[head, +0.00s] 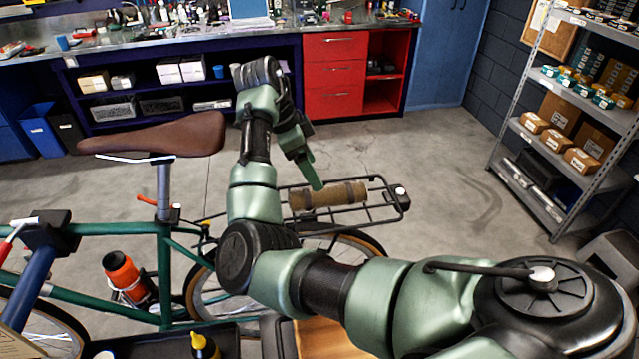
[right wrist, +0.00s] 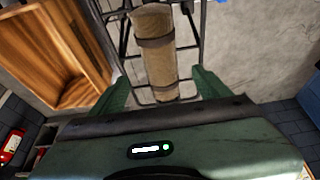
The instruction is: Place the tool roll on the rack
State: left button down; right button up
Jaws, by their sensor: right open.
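The tool roll (head: 328,194) is a tan-brown cylinder with dark straps. It lies on the black wire rear rack (head: 372,211) of the green bike, roughly lengthwise along it. In the right wrist view the tool roll (right wrist: 158,60) lies over the rack's bars (right wrist: 192,45), just beyond my fingers. My right gripper (head: 315,182) is above the near end of the roll in the head view. Its fingers (right wrist: 162,88) are spread to either side of the roll's end, with gaps, and do not grip it. My left gripper is not in view.
The bike's brown saddle (head: 160,135) and an orange bottle (head: 122,272) are at left. A wooden box (right wrist: 60,55) is beside the rack in the right wrist view. A metal shelf (head: 560,120) stands at right. The floor between the rack and red drawers (head: 334,75) is clear.

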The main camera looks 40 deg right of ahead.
jog(key=shift+v, duration=1.3)
jog(key=shift+d+f, duration=0.1)
